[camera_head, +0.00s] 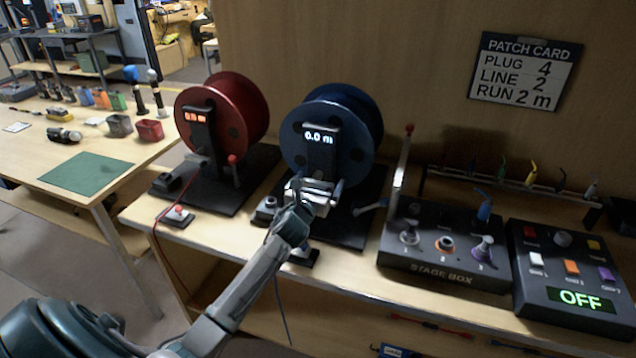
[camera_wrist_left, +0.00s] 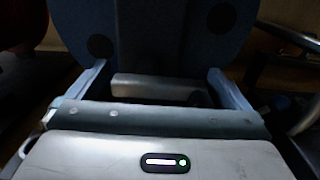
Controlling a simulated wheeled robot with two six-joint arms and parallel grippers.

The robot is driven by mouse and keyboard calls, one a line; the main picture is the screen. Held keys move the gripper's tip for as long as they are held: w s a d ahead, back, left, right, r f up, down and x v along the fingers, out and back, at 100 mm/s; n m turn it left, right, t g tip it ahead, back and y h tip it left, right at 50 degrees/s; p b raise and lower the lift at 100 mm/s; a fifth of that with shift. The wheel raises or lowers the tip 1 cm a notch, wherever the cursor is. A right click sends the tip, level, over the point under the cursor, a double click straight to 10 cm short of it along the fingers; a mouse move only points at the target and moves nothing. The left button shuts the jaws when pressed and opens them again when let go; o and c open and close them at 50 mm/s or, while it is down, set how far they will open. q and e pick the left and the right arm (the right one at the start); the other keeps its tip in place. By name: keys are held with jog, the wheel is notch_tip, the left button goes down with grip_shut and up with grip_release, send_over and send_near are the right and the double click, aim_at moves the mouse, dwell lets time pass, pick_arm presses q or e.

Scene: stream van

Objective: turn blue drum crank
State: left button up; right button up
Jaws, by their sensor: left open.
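The blue drum (camera_head: 365,105) stands upright on a dark base plate on the bench, and its display (camera_head: 319,136) reads 0.0 m. My left gripper (camera_head: 316,187) is open in front of the drum, just below the display. In the left wrist view its two fingers (camera_wrist_left: 160,82) are spread wide, with the blue drum face (camera_wrist_left: 215,45) beyond them. A grey horizontal bar (camera_wrist_left: 160,88) shows between the fingers; I cannot tell whether it is the crank handle or whether anything touches it. The crank is not clearly visible in the head view.
The red drum (camera_head: 252,100) stands to the left, with its red-knobbed crank (camera_head: 233,163). A small lever (camera_head: 370,207) lies right of my gripper. The stage box (camera_head: 445,270) and a switch panel (camera_head: 570,312) reading OFF stand to the right. A patch card (camera_head: 525,72) hangs behind.

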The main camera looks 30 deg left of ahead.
pick_arm(q)
jog(key=c, duration=0.8)
jog(key=shift+c, duration=0.2)
